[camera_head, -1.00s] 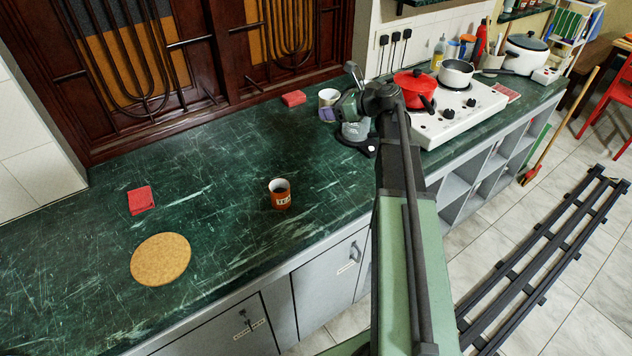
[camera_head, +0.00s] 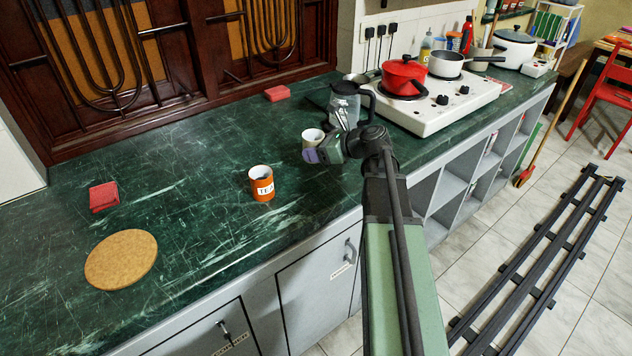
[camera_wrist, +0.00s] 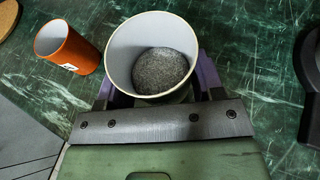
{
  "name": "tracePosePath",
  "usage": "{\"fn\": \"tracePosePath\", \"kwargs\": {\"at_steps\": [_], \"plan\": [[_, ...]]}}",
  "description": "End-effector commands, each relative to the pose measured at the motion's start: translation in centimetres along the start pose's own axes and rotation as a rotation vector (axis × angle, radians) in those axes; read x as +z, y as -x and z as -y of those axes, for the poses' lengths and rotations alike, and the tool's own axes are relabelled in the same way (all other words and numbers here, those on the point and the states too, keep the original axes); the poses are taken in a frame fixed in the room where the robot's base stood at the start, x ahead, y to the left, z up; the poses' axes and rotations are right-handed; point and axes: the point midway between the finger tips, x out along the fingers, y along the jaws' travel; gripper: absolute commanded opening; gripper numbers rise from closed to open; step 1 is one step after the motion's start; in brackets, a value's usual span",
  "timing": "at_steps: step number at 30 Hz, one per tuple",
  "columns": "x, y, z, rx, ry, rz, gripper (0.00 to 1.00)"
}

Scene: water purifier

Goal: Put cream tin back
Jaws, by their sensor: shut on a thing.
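In the wrist view the tin (camera_wrist: 125,55) fills the top middle, with grey speckled contents inside. My gripper (camera_head: 318,154) is shut on it, and the purple fingers of my gripper (camera_wrist: 160,82) lie on either side of the tin. I cannot tell whether the tin is clear of the counter. An orange tin labelled TEA (camera_head: 262,187) stands upright to its left; this orange tin (camera_wrist: 67,50) also shows in the wrist view.
A round cork mat (camera_head: 121,260) and a red folded cloth (camera_head: 104,197) lie on the green counter (camera_head: 190,205) at left. A white stove (camera_head: 440,118) with red pot (camera_head: 404,76) is at right. The counter's front left is mostly clear.

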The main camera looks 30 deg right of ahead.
Motion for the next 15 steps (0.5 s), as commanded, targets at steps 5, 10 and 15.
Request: {"fn": "tracePosePath", "kwargs": {"at_steps": [5, 10, 15], "plan": [[-0.9, -0.4, 0.0, 0.000, 0.000, 0.000, 0.38], [-4.3, -1.8, 0.0, 0.000, 0.000, 0.000, 0.38], [-4.0, -1.6, 0.0, 0.000, 0.000, 0.000, 0.38]]}}
